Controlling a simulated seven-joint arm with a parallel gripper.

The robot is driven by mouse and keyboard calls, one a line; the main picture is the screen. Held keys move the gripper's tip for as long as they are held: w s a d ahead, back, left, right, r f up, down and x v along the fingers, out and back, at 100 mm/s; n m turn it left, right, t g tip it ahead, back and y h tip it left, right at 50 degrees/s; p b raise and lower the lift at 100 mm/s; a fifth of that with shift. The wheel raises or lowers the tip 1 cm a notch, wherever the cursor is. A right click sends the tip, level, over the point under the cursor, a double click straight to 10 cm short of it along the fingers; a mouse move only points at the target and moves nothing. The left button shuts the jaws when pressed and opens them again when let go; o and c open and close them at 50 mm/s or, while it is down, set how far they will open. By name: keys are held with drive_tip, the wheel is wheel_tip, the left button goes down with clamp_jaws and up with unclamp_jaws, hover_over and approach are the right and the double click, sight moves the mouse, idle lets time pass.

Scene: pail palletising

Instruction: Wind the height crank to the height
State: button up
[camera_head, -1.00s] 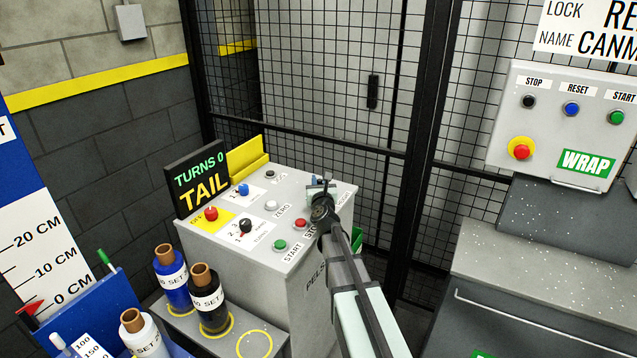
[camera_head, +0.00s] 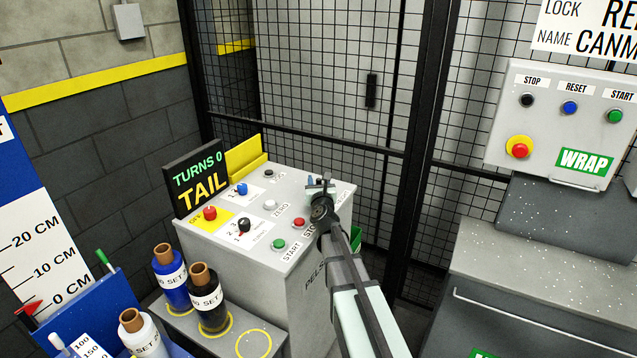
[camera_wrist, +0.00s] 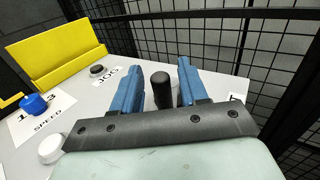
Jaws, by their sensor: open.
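A black upright knob, which looks like the crank's handle (camera_wrist: 161,90), stands on the grey control console between the two blue fingers of my gripper (camera_wrist: 160,87) in the wrist view. My gripper is open, with a finger on each side of the knob. I cannot tell whether either finger touches it. In the head view my gripper (camera_head: 320,183) is over the console's back right corner, and my wrist hides the crank. On the white height scale (camera_head: 38,240) at the left, the red pointer (camera_head: 28,308) is near 0 CM.
The console (camera_head: 235,255) carries several buttons and knobs, a yellow holder (camera_head: 245,155) and a sign (camera_head: 196,178) reading TURNS 0, TAIL. A black mesh fence (camera_head: 320,90) stands close behind. Film rolls (camera_head: 207,298) stand at the front left. The WRAP panel (camera_head: 560,120) is at the right.

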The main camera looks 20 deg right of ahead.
drive_tip(key=s+a, duration=0.1)
drive_tip(key=s, duration=0.3)
drive_tip(key=s+a, duration=0.1)
drive_tip(key=s, duration=0.8)
drive_tip(key=shift+s+a, duration=0.25)
drive_tip(key=shift+a, duration=0.15)
drive_tip(key=s+d+f+m+g+h, duration=0.1)
drive_tip(key=d+m+h, duration=0.1)
drive_tip(key=d, duration=0.9)
drive_tip(key=d+f+m+g+h, duration=0.1)
drive_tip(key=d+f+m, duration=0.15)
drive_tip(key=d, duration=0.95)
drive_tip(key=w+a+r+n+y, duration=0.1)
drive_tip(key=a+n+y, duration=0.5)
drive_tip(key=a+y, duration=0.1)
drive_tip(key=w+a+r+n+y, duration=0.2)
drive_tip(key=a+n+y, duration=0.4)
drive_tip(key=a+y, duration=0.1)
drive_tip(key=shift+m+t, duration=0.25)
drive_tip(key=shift+t, duration=0.15)
drive_tip(key=x, duration=1.3)
drive_tip(key=shift+s+a+f, duration=0.1)
drive_tip(key=shift+a+f, duration=0.2)
